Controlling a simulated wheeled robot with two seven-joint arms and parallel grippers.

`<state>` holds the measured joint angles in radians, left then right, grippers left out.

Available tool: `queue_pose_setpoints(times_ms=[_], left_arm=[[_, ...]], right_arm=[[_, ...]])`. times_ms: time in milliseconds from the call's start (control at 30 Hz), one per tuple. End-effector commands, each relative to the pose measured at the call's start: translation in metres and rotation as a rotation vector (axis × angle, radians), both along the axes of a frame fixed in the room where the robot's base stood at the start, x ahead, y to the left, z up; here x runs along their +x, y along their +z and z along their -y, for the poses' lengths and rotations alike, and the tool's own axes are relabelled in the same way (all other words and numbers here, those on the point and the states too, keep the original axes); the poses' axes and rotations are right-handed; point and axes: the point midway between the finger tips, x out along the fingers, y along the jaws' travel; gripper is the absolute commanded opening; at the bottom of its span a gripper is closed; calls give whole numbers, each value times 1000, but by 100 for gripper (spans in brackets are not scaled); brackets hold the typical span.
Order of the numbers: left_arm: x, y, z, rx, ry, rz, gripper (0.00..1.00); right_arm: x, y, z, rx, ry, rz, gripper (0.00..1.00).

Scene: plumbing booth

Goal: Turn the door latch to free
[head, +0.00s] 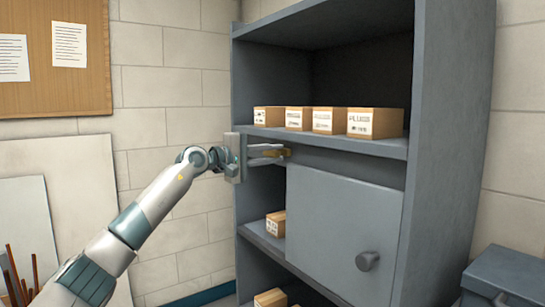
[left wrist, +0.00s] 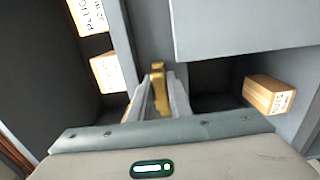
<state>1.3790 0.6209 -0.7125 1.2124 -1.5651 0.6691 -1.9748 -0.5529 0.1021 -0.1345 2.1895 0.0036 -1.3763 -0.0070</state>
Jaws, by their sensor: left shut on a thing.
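The door latch is a small brass-coloured piece (head: 286,153) at the top left of the grey cabinet door (head: 340,230). In the left wrist view the latch (left wrist: 158,84) stands between the two fingers. My left gripper (head: 272,152) reaches in from the left and is shut on the latch. It also shows in the left wrist view (left wrist: 158,95), its fingers on both sides of the brass piece. The door looks closed, with a round dark knob (head: 367,261) at its lower right. My right gripper is not in view.
Several cardboard boxes (head: 330,120) stand on the shelf above the door. Another box (head: 276,223) sits on a shelf left of the door, near my arm. The cabinet's side wall (head: 455,120) stands at right, with a grey bin (head: 505,275) beside it.

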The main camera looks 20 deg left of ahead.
Motion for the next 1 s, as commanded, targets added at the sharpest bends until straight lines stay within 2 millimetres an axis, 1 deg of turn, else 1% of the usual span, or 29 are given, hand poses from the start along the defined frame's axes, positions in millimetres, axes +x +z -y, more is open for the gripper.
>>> queue_pose_setpoints(times_ms=[367,400,433,467,833,1000], left_arm=[[0,-2,1,10,-2,2,0],[0,-2,1,10,-2,2,27],[0,-2,1,10,-2,2,34],[0,-2,1,8,-1,3,36],[-1,-1,-1,5,0,3,36],[-9,-2,-8,6,1,4,36]], right_arm=[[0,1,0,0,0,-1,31],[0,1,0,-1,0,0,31],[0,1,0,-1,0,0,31],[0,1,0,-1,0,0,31],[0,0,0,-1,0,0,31],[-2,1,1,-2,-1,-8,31]])
